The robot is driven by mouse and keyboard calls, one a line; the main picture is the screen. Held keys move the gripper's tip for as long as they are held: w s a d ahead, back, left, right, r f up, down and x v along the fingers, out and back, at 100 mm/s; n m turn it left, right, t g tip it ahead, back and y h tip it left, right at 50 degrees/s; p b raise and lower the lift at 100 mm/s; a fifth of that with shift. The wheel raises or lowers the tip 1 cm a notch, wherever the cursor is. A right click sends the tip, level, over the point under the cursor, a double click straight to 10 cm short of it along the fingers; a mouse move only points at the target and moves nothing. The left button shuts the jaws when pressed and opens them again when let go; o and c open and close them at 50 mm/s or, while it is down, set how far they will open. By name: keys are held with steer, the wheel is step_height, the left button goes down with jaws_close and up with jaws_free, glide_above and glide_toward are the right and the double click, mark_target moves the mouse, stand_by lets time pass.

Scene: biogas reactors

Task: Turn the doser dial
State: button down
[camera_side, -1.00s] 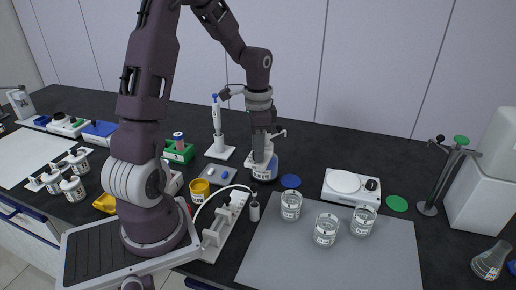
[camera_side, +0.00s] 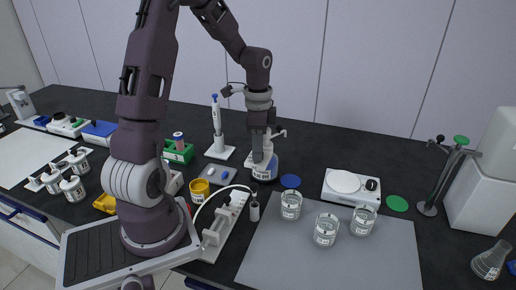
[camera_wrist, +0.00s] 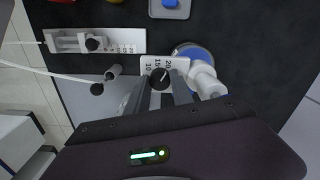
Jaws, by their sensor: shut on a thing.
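The doser (camera_side: 264,168) is a bottle with a blue lower part and a white top, standing on the dark bench. In the wrist view the doser's blue and white body (camera_wrist: 205,70) shows right of the fingers. Its white scale plate (camera_wrist: 177,63) carries the marks 10, 15 and 20. The black dial (camera_wrist: 159,76) with a white pointer line sits in front of this plate; the line points up and slightly right. My gripper (camera_wrist: 160,94) is shut on the dial, with one finger on each side. In the side view my gripper (camera_side: 258,154) hides the dial.
A syringe pump (camera_side: 222,225) with a white tube stands front left of the doser. A pipette stand (camera_side: 218,150), a grey tray (camera_side: 217,175) and a yellow cup (camera_side: 199,190) are close on the left. Glass beakers (camera_side: 326,229) stand on the grey mat (camera_side: 385,262) at right.

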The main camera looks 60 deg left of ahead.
steer(key=c, duration=1.1)
jaws_free()
step_height(320, 180, up, 7)
steer(key=shift+r, duration=0.1)
steer(key=s+d+r+n+t, duration=0.2)
steer(key=s+d+r, duration=0.1)
steer(key=s+d, duration=0.2)
steer(key=s+d+r+n+t, duration=0.1)
steer(key=s+d+r+n, duration=0.1)
steer(key=s+d, duration=0.3)
steer(key=s+d+r+n+t, duration=0.2)
steer(key=s+d, duration=0.3)
steer(key=d, duration=0.4)
steer(key=shift+r+t, duration=0.3)
steer(key=shift+r, duration=0.5)
